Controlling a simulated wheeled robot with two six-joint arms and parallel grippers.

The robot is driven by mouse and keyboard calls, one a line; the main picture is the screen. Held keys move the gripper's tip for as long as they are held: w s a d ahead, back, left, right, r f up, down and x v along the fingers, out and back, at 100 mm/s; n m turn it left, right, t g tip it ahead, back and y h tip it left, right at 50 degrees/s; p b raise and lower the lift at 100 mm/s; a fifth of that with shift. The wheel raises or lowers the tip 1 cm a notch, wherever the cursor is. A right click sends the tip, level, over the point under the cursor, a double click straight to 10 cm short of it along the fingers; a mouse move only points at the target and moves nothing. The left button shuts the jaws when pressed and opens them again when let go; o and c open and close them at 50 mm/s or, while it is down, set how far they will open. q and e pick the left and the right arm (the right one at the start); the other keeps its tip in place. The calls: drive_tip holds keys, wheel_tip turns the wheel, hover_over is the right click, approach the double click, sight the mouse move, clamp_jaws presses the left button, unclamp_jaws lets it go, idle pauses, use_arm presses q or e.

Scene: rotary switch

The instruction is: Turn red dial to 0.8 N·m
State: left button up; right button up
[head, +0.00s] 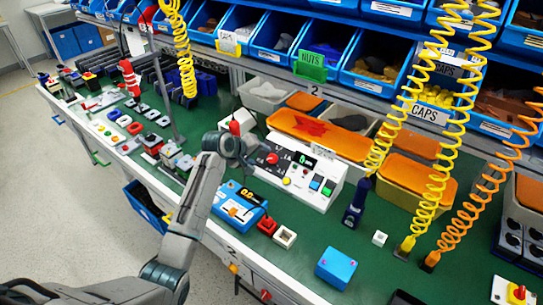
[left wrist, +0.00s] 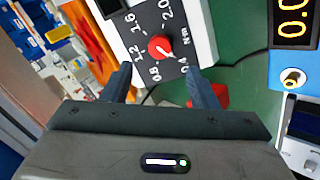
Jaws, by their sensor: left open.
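The red dial (left wrist: 160,47) sits on a black scale plate (left wrist: 140,38) with numbers around it and an Nm mark. Its white pointer line points to the lower right in the left wrist view, roughly toward the 0.4 mark and away from the 0.8 mark. In the head view the red dial (head: 272,158) is on a white control box (head: 318,193). My left gripper (left wrist: 160,85) is open, its two fingers on either side below the dial in the wrist view, apart from it. It also shows in the head view (head: 255,158), just left of the dial. My right gripper is not in view.
The box also carries colored buttons and a small display. A blue device (head: 240,208) with an orange readout stands in front. A blue box (head: 336,268) and a dark blue tool (head: 355,203) are to the right. Yellow coiled hoses (head: 440,100) hang at the right.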

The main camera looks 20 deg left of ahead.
sight(271, 159)
use_arm(q)
drive_tip(key=x, duration=0.4)
drive_tip(key=shift+w+d+f+p, duration=0.2)
drive_tip(key=shift+f+p, duration=0.05)
drive_tip(key=shift+p, duration=0.1)
drive_tip(key=x, duration=0.2)
drive_tip(key=shift+w+f, duration=0.25)
drive_tip(key=shift+w, duration=0.05)
drive_tip(key=shift+w+d+f, duration=0.1)
drive_tip(key=shift+f, duration=0.1)
drive_tip(key=c, duration=1)
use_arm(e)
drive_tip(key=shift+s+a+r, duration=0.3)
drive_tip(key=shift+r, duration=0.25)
